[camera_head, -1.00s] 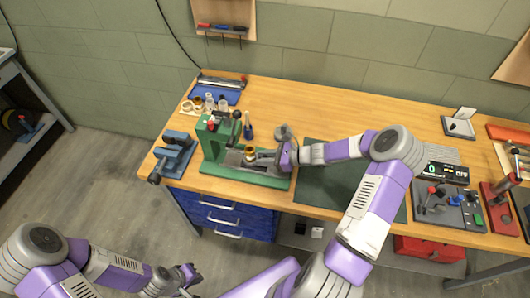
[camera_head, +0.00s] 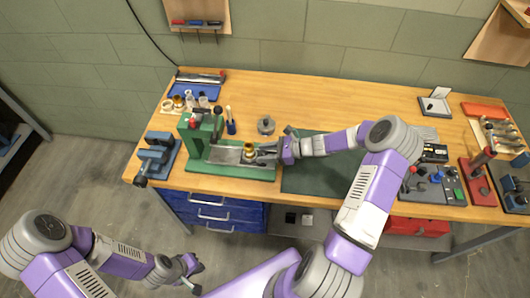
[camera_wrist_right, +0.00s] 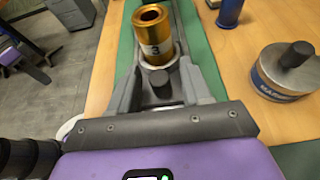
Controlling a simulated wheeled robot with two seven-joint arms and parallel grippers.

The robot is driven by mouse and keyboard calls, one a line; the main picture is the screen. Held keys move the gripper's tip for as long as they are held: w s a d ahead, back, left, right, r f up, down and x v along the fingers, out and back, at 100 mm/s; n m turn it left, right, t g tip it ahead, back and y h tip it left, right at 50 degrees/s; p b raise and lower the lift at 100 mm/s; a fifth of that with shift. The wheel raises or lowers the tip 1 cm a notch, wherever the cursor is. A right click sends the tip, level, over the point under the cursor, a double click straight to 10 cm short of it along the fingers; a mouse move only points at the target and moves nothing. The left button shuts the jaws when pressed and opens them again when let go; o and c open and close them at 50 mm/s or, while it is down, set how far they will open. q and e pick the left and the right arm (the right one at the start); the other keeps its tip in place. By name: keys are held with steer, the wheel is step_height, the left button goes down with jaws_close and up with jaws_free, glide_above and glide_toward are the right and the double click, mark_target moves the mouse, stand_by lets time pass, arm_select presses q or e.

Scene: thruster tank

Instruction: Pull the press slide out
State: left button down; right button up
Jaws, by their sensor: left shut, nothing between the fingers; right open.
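The green press (camera_head: 200,135) stands at the left of the workbench. Its grey slide (camera_head: 222,155) extends right from under the press column, along the green base. A gold cylinder (camera_head: 249,150) stands upright near the slide's right end; it also shows in the right wrist view (camera_wrist_right: 153,32). My right gripper (camera_head: 268,152) is at the slide's right end, its fingers either side of that end (camera_wrist_right: 161,88). The jaws are open; whether they touch the slide is unclear. My left gripper (camera_head: 190,272) is shut and empty, low in front of the bench.
A blue vise (camera_head: 157,157) sits left of the press. A round metal weight (camera_head: 266,126) stands behind the slide and shows right of my gripper in the wrist view (camera_wrist_right: 283,72). A dark green mat (camera_head: 310,178) lies right of the press.

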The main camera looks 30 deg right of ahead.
steer(key=v, duration=0.7)
steer(key=shift+s+d, duration=0.15)
steer(key=shift+d, duration=0.1)
stand_by(0.3)
